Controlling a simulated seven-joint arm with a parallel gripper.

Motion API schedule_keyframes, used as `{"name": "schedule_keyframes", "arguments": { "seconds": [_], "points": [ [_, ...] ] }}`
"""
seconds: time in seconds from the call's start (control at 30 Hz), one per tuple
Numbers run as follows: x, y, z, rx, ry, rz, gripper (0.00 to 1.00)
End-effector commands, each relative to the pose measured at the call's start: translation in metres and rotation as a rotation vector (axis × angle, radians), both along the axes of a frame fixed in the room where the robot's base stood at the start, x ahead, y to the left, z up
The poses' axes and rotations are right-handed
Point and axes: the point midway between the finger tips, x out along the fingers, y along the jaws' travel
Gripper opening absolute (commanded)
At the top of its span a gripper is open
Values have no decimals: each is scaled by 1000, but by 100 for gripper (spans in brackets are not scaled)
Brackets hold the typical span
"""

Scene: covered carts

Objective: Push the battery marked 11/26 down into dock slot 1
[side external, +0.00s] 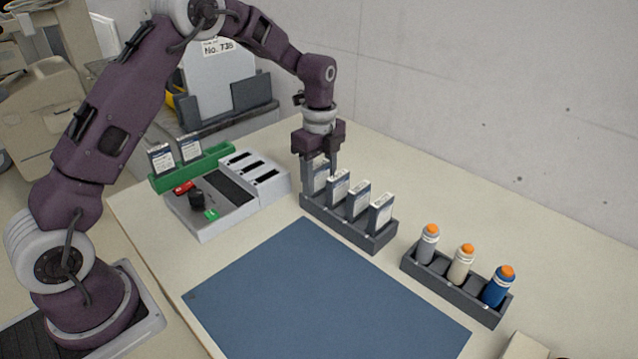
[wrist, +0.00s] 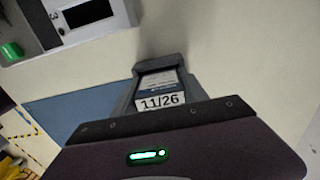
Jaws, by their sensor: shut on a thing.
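My gripper (side external: 319,160) is shut on a pale battery with a dark edge (side external: 319,179), at the far left end of the dark battery rack (side external: 372,240). In the wrist view this battery (wrist: 160,88) shows the label 11/26. It stands upright; I cannot tell whether its lower end is in the rack or just above it. The dock (side external: 226,206) is a light grey unit left of my gripper, with three dark slots (side external: 254,167) that look empty. In the wrist view a part of the dock (wrist: 48,38) shows the number 3 beside a slot.
Three more batteries (side external: 358,200) stand in the rack. A green rack (side external: 215,160) with two batteries is behind the dock. A dark holder (side external: 450,287) with three orange-capped bottles stands at right. The blue mat (side external: 325,290) is clear. A wall rises behind the table.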

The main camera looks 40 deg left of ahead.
Motion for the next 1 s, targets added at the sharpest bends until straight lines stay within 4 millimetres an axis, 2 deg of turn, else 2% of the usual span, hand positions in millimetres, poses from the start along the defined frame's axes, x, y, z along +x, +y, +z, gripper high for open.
{"name": "schedule_keyframes", "arguments": {
  "seconds": [0.27, 0.37, 0.6, 0.7, 0.77, 0.87, 1.0],
  "points": [
    [1, 0, 4, 0, -2, 0, 3],
    [1, 0, 21, 0, -5, 0, 3],
    [1, 0, 81, 0, -5, 1, 3],
    [1, 4, 95, 0, -3, 3, 3],
    [0, 15, 101, 1, -3, 4, 3],
    [-4, 47, 106, 1, -1, 9, 3],
    [-18, 111, 113, 1, -2, 11, 3]
  ]
}}
